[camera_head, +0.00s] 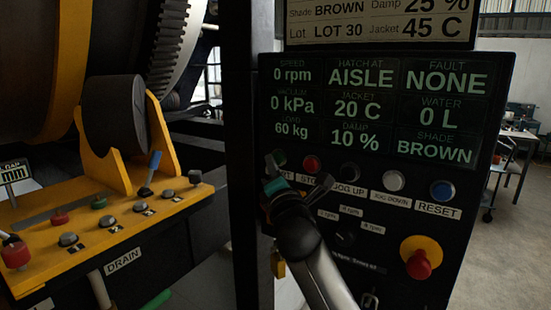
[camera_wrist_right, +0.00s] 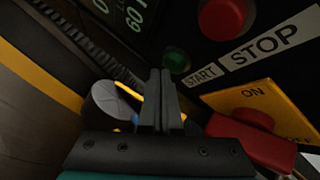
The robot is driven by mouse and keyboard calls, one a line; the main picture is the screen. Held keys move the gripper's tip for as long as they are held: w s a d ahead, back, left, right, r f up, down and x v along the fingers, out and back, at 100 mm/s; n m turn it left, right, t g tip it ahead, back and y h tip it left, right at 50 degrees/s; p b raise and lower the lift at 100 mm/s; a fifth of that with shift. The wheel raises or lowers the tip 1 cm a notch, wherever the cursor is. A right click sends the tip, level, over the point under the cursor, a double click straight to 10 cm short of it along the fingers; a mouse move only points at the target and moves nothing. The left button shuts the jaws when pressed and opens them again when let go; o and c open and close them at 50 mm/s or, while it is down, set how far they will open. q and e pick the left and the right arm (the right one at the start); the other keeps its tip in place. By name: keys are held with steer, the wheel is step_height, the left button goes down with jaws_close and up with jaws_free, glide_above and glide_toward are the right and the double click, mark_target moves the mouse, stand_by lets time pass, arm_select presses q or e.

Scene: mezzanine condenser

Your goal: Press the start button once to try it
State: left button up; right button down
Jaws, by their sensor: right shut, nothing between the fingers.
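The green start button (camera_head: 280,157) is at the left end of the button row on the black control panel (camera_head: 390,220), partly hidden by my right gripper (camera_head: 272,168). In the right wrist view the green start button (camera_wrist_right: 176,61) shows just beyond and right of the fingertips, with the START label (camera_wrist_right: 201,76) beside it. My right gripper (camera_wrist_right: 161,74) is shut and empty, fingers pointing at the panel near the button. I cannot tell whether the tips touch it. The panel display reads speed 0 rpm and fault NONE. My left gripper is not in view.
The red stop button (camera_head: 312,163) sits close to the right of start. Jog, reset (camera_head: 443,190) and a red emergency knob (camera_head: 419,264) are farther right. A yellow ON/OFF switch (camera_wrist_right: 258,108) is near the gripper. A yellow console (camera_head: 110,225) stands left.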

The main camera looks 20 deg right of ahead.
steer(key=shift+w+d, duration=0.25)
steer(key=shift+d, duration=0.1)
stand_by(0.8)
steer(key=shift+a, duration=0.1)
steer(key=shift+s+a+p, duration=0.4)
steer(key=shift+s+a, duration=0.15)
steer(key=shift+a, duration=0.05)
stand_by(0.3)
steer(key=s+a, duration=0.1)
steer(key=a, duration=0.1)
steer(key=s+a+p, duration=0.1)
steer(key=s+a, duration=0.1)
stand_by(0.4)
stand_by(0.5)
